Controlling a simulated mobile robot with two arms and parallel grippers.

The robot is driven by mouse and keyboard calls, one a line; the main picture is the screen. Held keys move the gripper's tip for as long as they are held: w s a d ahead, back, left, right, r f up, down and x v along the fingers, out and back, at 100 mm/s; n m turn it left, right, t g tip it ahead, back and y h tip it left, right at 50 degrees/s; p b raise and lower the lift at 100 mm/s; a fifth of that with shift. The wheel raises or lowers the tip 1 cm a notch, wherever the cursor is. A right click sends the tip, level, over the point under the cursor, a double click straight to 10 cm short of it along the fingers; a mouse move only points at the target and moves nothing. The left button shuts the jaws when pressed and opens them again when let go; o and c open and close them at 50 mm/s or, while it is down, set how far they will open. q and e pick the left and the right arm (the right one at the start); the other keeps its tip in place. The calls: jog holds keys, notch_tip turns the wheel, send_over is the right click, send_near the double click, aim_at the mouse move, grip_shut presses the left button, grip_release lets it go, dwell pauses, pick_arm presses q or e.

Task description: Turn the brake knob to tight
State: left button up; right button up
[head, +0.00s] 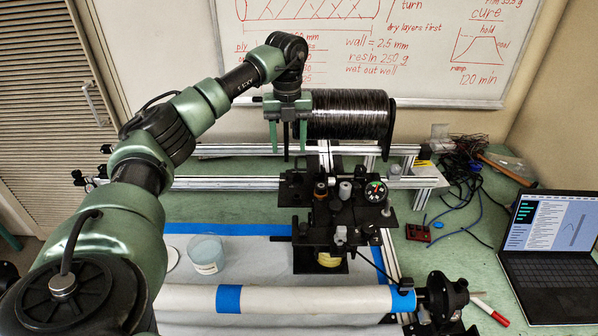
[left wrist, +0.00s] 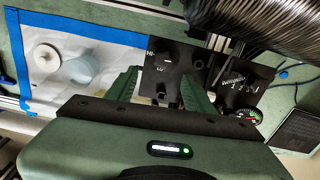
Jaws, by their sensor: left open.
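My left gripper (head: 287,140) points down with its two green fingers apart and nothing between them. It hangs in front of the left end of the black spool (head: 345,115), above and behind the black carriage (head: 318,222). The carriage carries a round dial (head: 376,191) with red and green marks and several small posts or knobs. In the left wrist view the open fingers (left wrist: 162,88) frame a black plate with white lettering and a dark round knob-like part (left wrist: 161,58). The dial (left wrist: 248,116) lies to the right there. I cannot tell which part is the brake knob or its setting. My right gripper is out of view.
A white mandrel (head: 290,300) with blue tape spans the front. A cup (head: 206,253) stands left of the carriage. Aluminium rails (head: 220,183) run behind. A laptop (head: 550,240) and cables (head: 463,180) lie at the right.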

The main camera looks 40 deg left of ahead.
aim_at(291, 172)
pick_arm(q)
jog(key=shift+w+f, duration=0.2)
jog(key=shift+f, duration=0.4)
notch_tip(291, 172, down, 6)
jog(key=shift+w+f+p, duration=0.1)
jog(key=shift+f+p, duration=0.1)
jog(key=shift+p, duration=0.75)
jog(key=shift+w+f, duration=0.25)
jog(key=shift+f, duration=0.45)
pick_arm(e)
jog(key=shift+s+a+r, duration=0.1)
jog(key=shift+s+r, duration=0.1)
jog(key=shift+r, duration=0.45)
pick_arm(q)
jog(key=shift+s, duration=0.1)
jog(key=shift+c, duration=0.3)
grip_shut()
